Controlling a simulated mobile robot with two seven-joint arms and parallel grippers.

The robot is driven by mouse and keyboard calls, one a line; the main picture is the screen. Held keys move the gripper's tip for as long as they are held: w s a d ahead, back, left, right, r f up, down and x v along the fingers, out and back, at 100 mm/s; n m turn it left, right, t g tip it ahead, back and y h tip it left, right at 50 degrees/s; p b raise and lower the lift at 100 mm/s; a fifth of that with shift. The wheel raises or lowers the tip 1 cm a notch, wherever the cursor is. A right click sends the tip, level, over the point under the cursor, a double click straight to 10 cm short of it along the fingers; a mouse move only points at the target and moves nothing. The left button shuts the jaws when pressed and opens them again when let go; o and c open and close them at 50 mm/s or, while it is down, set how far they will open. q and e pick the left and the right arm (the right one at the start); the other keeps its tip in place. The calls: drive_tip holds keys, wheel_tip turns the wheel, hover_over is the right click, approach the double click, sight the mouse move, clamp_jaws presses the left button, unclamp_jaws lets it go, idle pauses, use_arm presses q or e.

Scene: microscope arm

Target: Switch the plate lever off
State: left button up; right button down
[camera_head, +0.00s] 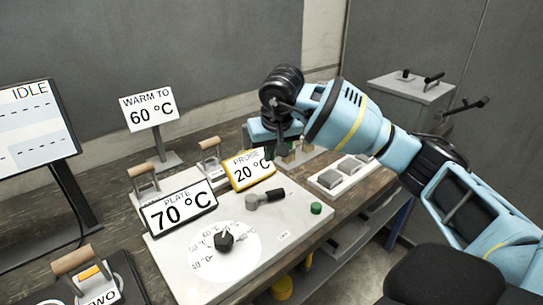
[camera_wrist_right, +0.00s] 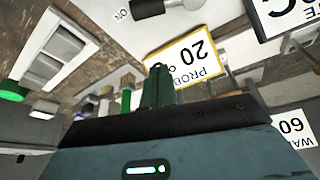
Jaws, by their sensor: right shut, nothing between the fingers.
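The plate lever (camera_head: 265,199) lies on the white panel (camera_head: 180,262), with a grey pivot at its left end and a black handle toward the right. Part of it shows at the top edge of the right wrist view (camera_wrist_right: 160,5), beside a small upside-down label that seems to read "ON". A second small label (camera_head: 283,236) is too small to read. My right gripper (camera_wrist_right: 158,80) is shut and empty, its dark green fingers together. It hangs above and behind the panel, near the yellow-framed PROBE sign, clear of the lever. My left gripper is not in view.
The PLATE 70 °C sign (camera_head: 178,206) and PROBE 20 °C sign (camera_head: 249,169) stand behind the lever. A dial (camera_head: 224,241) and green button (camera_head: 316,208) are nearby. Wooden-handled pieces (camera_head: 144,180) stand at left. A block tray (camera_head: 343,175) lies to the right.

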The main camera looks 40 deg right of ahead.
sight(267, 198)
drive_tip(key=x, duration=0.8)
drive_tip(key=shift+s+a+r+p, duration=0.1)
drive_tip(key=shift+s+a+p, duration=0.15)
drive_tip(key=shift+s, duration=0.3)
drive_tip(key=shift+s+a+r+p, duration=0.1)
drive_tip(key=shift+s+p, duration=0.2)
drive_tip(key=shift+s, duration=0.3)
drive_tip(key=shift+s+a+f, duration=0.15)
drive_tip(key=shift+s+f, duration=0.05)
drive_tip(key=shift+s, duration=0.4)
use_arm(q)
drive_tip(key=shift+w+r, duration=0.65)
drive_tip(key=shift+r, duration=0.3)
use_arm(e)
drive_tip(key=shift+s+a+f, duration=0.1)
drive_tip(key=shift+s+f, duration=0.05)
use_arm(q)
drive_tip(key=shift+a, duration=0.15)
